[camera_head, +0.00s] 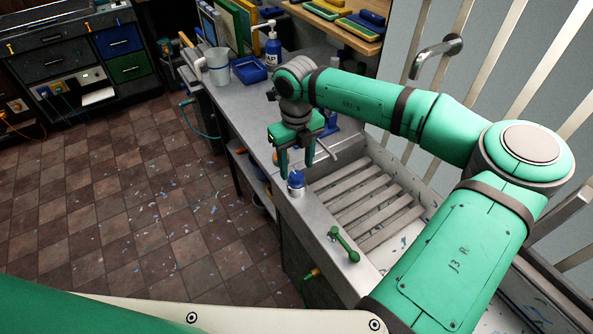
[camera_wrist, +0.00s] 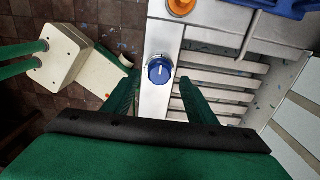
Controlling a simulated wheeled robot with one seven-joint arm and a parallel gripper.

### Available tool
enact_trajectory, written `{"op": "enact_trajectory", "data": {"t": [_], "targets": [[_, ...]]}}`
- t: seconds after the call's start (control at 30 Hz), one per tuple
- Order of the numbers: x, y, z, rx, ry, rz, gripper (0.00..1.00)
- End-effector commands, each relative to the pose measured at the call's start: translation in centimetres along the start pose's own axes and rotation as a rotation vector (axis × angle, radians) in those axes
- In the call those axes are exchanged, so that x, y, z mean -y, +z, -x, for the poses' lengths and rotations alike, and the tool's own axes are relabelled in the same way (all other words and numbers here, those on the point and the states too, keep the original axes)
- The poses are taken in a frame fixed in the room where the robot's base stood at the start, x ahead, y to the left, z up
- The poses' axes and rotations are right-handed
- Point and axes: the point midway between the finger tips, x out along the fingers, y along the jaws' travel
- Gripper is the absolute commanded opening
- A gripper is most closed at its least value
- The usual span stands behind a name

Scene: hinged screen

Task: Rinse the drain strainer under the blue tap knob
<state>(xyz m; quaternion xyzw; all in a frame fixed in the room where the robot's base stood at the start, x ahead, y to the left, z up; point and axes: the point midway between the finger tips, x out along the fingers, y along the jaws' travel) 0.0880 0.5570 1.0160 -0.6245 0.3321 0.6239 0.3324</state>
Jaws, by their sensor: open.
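The blue tap knob (camera_head: 296,179) stands on the metal rim at the left side of the sink. In the wrist view the blue knob (camera_wrist: 159,70) has a white pointer line and sits between my fingers. My gripper (camera_head: 297,167) is open and points down just above the knob, one finger on each side. Its fingers also show in the wrist view (camera_wrist: 158,80), with nothing held between them. A slatted rack (camera_head: 365,200) covers part of the sink. I cannot make out a drain strainer in either view.
An orange knob (camera_wrist: 181,7) sits farther along the rim. A soap bottle (camera_head: 273,50), blue tray (camera_head: 249,69) and grey jug (camera_head: 217,67) are on the far counter. The tiled floor (camera_head: 140,190) at left is littered with scraps.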

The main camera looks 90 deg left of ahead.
Motion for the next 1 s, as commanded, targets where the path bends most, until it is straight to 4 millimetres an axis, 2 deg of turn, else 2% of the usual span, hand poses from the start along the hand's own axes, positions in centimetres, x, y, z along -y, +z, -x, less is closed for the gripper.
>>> {"op": "enact_trajectory", "data": {"t": [0.1, 0.23, 0.6, 0.77, 0.8, 1.0], "targets": [[-0.1, 0.0, -1.6, -0.001, 0.002, 0.000, 0.52], [0.0, 0.0, -2.6, 0.001, 0.001, 0.000, 0.52], [0.0, 0.0, -3.1, 0.001, 0.001, 0.000, 0.52], [0.0, 0.0, -3.0, 0.001, 0.001, 0.000, 0.13], [0.0, 0.0, -3.0, 0.001, 0.000, 0.000, 0.10], [0.0, 0.0, -3.0, 0.000, 0.000, 0.039, 0.10]]}}
